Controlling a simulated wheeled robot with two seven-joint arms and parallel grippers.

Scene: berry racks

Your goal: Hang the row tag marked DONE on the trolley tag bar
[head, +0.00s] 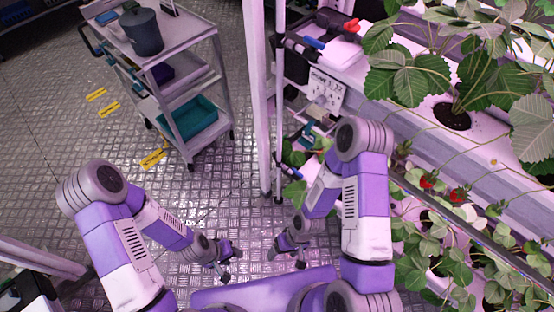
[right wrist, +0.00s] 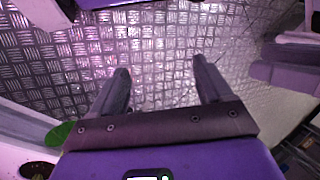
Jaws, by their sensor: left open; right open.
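I cannot make out a row tag marked DONE in either view. A grey trolley (head: 190,35) stands at the upper left in the head view; I cannot tell which part of it is the tag bar. My left gripper (head: 231,277) is open and empty, low over the floor in front of my base. My right gripper (head: 287,260) is open and empty just to the right of it. In the right wrist view its two fingers (right wrist: 160,85) are spread apart with only metal floor between them. Both grippers are well away from the trolley.
The trolley carries a dark grey bucket (head: 143,33) on top and a teal tray (head: 190,117) below. A berry rack (head: 480,160) with plants and red berries runs along the right. A white post (head: 258,100) stands mid-view. Patterned metal floor (head: 215,180) is clear between.

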